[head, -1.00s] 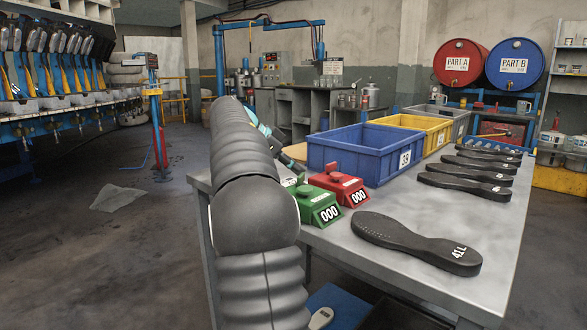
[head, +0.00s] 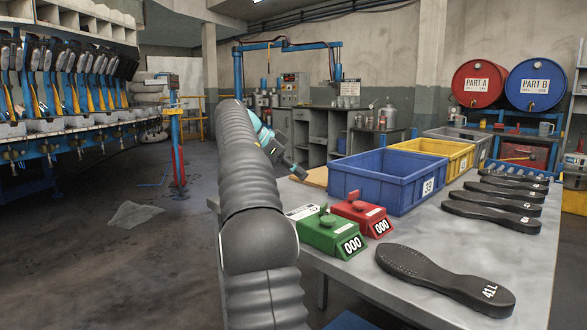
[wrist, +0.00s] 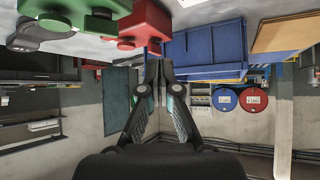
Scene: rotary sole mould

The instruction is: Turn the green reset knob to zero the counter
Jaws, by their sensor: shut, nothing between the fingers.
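The green counter (head: 330,236) stands on the near left part of the grey bench, its display reading 000. Its green knob (head: 325,214) is on top. In the wrist view, which is upside down, the green counter (wrist: 62,12) is at the upper left, cut off by the frame edge. My gripper (head: 301,173) is beyond the counters in the head view, apart from them. In the wrist view its fingers (wrist: 158,68) are together and empty, beside the red counter (wrist: 146,22). My arm crosses the left of the bench.
The red counter (head: 364,216), also reading 000, stands close behind the green one. A blue bin (head: 380,190) and yellow bin (head: 455,155) stand behind. Several black soles (head: 440,278) lie along the right. Bare bench shows between the soles and counters.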

